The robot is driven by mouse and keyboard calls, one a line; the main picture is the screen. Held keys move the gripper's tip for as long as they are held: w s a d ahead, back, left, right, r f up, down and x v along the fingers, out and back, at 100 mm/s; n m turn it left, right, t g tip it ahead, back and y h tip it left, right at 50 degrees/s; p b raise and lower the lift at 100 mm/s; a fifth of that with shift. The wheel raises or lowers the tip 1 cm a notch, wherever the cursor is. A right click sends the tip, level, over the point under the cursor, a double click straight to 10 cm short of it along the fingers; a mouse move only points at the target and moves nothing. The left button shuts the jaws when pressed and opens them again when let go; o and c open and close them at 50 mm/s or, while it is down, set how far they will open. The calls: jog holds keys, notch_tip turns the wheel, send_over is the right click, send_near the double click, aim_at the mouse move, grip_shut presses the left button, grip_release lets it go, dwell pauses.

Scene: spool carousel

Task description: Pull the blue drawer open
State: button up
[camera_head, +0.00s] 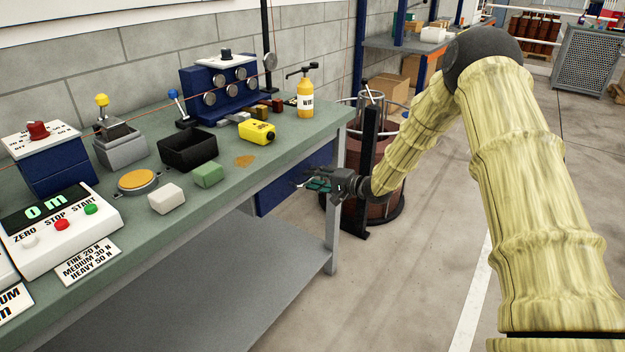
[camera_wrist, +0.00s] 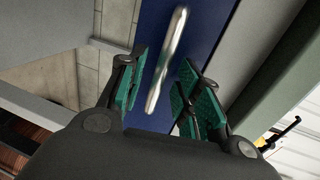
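The blue drawer (camera_head: 283,190) sits under the right end of the green bench top. Its blue front (camera_wrist: 150,92) fills the middle of the wrist view, with a long silver bar handle (camera_wrist: 166,62) on it. My gripper (camera_head: 309,181) is in front of the drawer, level with it. In the wrist view my gripper (camera_wrist: 160,88) is open, with one green-padded finger on each side of the handle's lower end. No finger visibly touches the handle. The drawer looks shut.
The workbench top (camera_head: 215,215) overhangs the drawer, and a bench leg (camera_head: 333,232) stands below my gripper. A dark red drum (camera_head: 365,155) with a black post stands close behind my wrist. A grey lower shelf (camera_head: 230,285) lies beneath. The floor in front is clear.

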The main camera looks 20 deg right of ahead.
jog(key=shift+x, duration=0.75)
grip_shut()
